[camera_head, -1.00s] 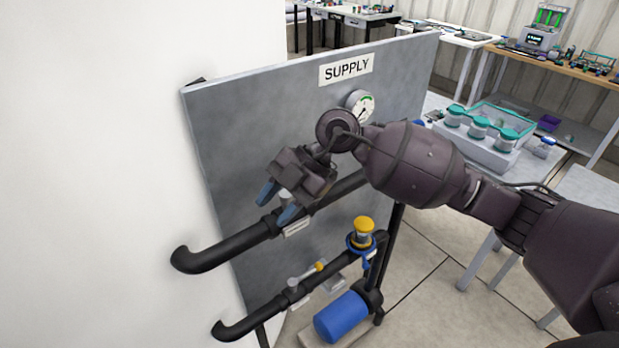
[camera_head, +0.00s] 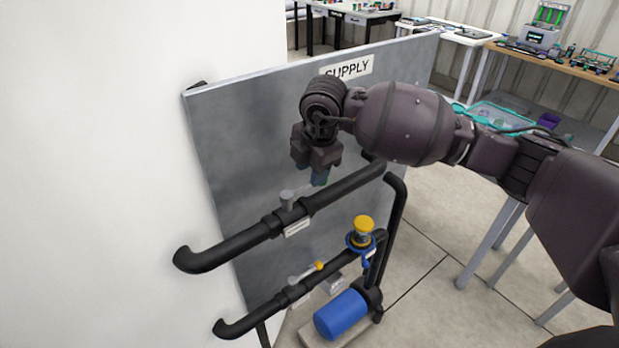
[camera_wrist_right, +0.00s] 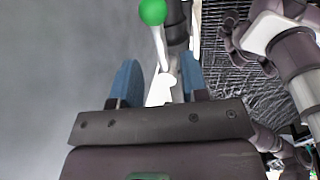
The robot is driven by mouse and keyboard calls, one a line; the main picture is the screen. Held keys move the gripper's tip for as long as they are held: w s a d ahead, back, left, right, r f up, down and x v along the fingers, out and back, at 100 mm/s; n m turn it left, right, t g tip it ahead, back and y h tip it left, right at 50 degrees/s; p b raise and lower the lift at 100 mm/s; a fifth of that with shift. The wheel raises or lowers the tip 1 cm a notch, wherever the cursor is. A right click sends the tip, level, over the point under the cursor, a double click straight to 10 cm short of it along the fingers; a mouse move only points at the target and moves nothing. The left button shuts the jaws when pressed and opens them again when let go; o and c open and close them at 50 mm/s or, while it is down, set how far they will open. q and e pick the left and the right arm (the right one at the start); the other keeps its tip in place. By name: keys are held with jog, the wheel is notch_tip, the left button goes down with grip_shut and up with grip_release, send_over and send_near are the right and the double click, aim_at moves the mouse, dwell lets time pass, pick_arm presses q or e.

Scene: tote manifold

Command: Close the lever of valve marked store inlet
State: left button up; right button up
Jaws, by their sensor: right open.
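In the head view, the upper black pipe (camera_head: 235,243) carries a valve (camera_head: 287,201) with a grey stem and a small label (camera_head: 297,228), too small to read. My right gripper (camera_head: 319,178) points down just above this pipe, right of the stem. In the right wrist view, a pale lever (camera_wrist_right: 160,48) with a green ball knob (camera_wrist_right: 153,12) runs between the open blue fingertips (camera_wrist_right: 160,78); I cannot tell if they touch it. The knob is hidden in the head view. My left gripper is not in view.
A grey SUPPLY panel (camera_head: 225,130) stands behind the pipes. The lower pipe (camera_head: 262,312) has a lever with an orange knob (camera_head: 319,266) and a yellow-topped fitting (camera_head: 363,228). A blue cylinder (camera_head: 341,315) sits below. A white wall (camera_head: 90,150) is at left.

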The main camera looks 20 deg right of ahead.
aim_at(305, 188)
jog(key=shift+w+a+f, duration=0.1)
jog(key=shift+w+f, duration=0.1)
jog(key=shift+f, duration=0.75)
jog(key=shift+w+a+f, duration=0.1)
jog(key=shift+w+f, duration=0.05)
jog(key=shift+f, duration=0.8)
grip_shut()
